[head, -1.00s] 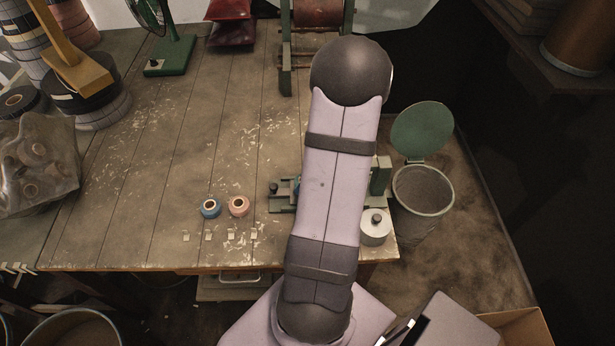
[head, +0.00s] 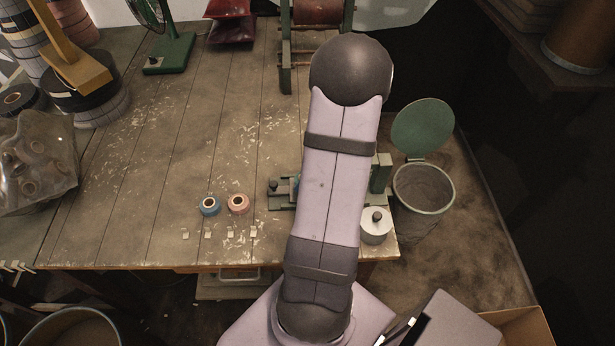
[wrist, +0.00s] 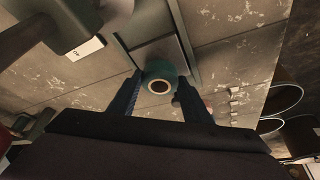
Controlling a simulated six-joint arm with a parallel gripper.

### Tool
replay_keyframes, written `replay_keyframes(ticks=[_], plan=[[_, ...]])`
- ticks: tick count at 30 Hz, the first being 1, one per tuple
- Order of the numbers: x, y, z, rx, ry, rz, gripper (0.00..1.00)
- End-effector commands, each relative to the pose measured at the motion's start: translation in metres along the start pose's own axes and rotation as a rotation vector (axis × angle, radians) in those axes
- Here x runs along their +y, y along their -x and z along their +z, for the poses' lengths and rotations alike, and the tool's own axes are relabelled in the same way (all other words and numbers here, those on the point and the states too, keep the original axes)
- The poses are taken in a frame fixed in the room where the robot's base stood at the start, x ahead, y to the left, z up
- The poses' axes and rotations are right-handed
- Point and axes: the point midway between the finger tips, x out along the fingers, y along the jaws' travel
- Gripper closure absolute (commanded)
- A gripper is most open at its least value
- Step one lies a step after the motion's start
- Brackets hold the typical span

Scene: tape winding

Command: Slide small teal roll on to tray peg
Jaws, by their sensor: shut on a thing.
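The small teal roll (wrist: 157,73) is between the two dark fingers of my gripper (wrist: 158,88) in the wrist view. Its pale core with a dark hole faces the camera. My gripper is shut on it. A flat grey plate with green edges (wrist: 165,50) lies just behind the roll; I cannot tell whether they touch. No tray peg can be made out in the wrist view. In the head view my own arm hides the gripper and the held roll.
A blue roll (head: 209,206) and a pink roll (head: 238,203) stand on the wooden table (head: 150,190). A green device (head: 283,193) is partly behind my arm. A white knobbed pot (head: 376,226) stands at the table's right edge, beside an open bin (head: 424,190).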

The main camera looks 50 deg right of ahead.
Motion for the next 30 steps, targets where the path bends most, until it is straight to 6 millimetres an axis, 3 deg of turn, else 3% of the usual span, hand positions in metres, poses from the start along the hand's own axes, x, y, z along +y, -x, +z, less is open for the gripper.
replay_keyframes(ticks=[20,26,30], plan=[[-0.003,0.003,-0.005,0.0,-0.001,0.0,0.78],[-0.018,0.013,-0.029,0.0,-0.008,0.004,0.78],[-0.04,0.029,-0.062,0.001,-0.024,0.011,0.78]])
